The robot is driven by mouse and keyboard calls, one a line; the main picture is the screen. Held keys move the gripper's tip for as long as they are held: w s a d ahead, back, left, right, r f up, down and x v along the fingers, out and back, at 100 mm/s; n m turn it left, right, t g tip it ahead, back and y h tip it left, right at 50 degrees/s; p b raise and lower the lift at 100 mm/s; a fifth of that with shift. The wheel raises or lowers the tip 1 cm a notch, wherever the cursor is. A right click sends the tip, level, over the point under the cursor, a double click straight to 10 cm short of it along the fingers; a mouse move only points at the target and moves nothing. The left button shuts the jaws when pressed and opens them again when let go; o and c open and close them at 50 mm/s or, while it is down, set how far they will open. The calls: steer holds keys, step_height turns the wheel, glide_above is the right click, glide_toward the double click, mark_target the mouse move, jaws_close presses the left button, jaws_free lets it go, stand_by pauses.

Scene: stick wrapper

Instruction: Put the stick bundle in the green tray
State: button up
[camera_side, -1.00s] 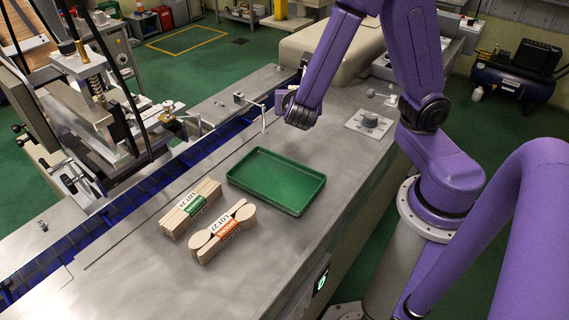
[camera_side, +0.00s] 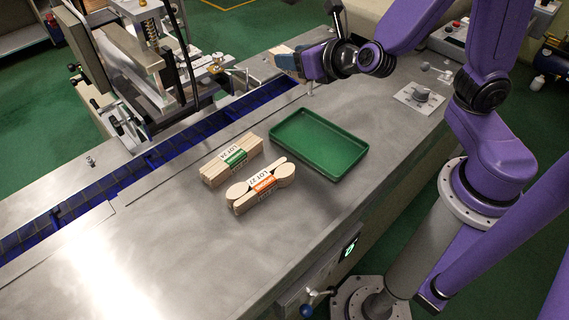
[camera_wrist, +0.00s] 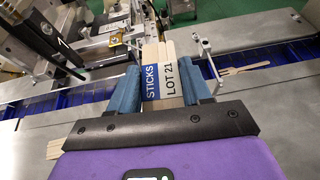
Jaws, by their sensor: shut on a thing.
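My gripper (camera_side: 288,64) is shut on a stick bundle (camera_wrist: 166,60) and holds it over the blue conveyor, beyond the tray's far end. The bundle is pale wooden sticks with a blue and white band reading "STICKS LOT 21"; in the wrist view it sits between the two blue fingers (camera_wrist: 160,90). In the side view only a little of the bundle (camera_side: 282,50) shows past the gripper. The green tray (camera_side: 318,143) lies empty on the steel table, nearer the camera than the gripper. The tray is not recognizable in the wrist view.
A green-banded bundle, "LOT 24" (camera_side: 230,160), and an orange-banded round-ended bundle, "LOT 27" (camera_side: 260,187), lie left of the tray. A thin bent metal rod (camera_wrist: 210,62) stands close to the held bundle. The table's near left is clear.

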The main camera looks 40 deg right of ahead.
steer(key=s+a+r+n+g+y, duration=0.15)
steer(key=s+a+n+y, duration=0.35)
steer(key=s+a, duration=0.55)
steer(key=s+a+n+g+y, duration=0.2)
steer(key=s+a+n+y, duration=0.35)
steer(key=s+a, duration=0.45)
glide_above(206, 231)
steer(key=shift+m, duration=0.35)
steer(key=f, duration=0.9)
steer(key=shift+s+d+f, duration=0.15)
steer(key=shift+d+f, duration=0.05)
steer(key=shift+a+f+g, duration=0.2)
steer(key=shift+f+g, duration=0.05)
steer(key=shift+f, duration=1.55)
steer(key=shift+f, duration=0.15)
steer(key=o, duration=1.1)
